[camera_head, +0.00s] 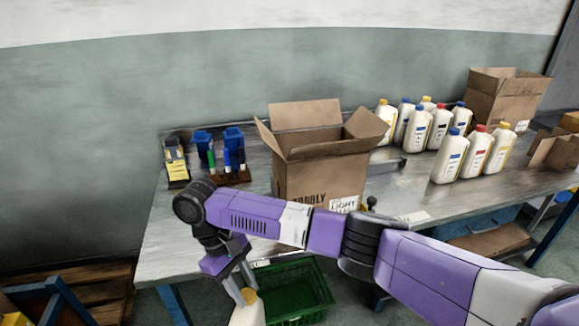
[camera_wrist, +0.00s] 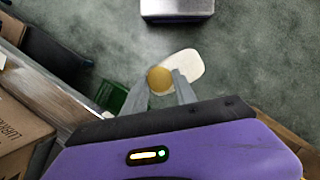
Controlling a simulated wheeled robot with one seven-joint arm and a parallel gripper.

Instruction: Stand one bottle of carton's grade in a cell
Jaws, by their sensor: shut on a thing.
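My gripper (camera_head: 243,289) is shut on the yellow cap of a white bottle (camera_head: 248,315). The bottle hangs off the table's front edge, left of the green crate. The wrist view shows the cap between the fingertips and the pale body (camera_wrist: 188,65) beyond. The open cardboard carton (camera_head: 318,182) stands on the table behind my arm, flaps up; its label (camera_head: 344,204) appears to read "LIGHT". The inside of the carton and its cells are hidden. Several white bottles (camera_head: 449,158) with yellow, blue and red caps stand on the table to the right.
A green crate (camera_head: 290,290) is below the table edge. Another open carton (camera_head: 503,98) stands at the back right. A silver box (camera_wrist: 177,8) shows in the wrist view.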

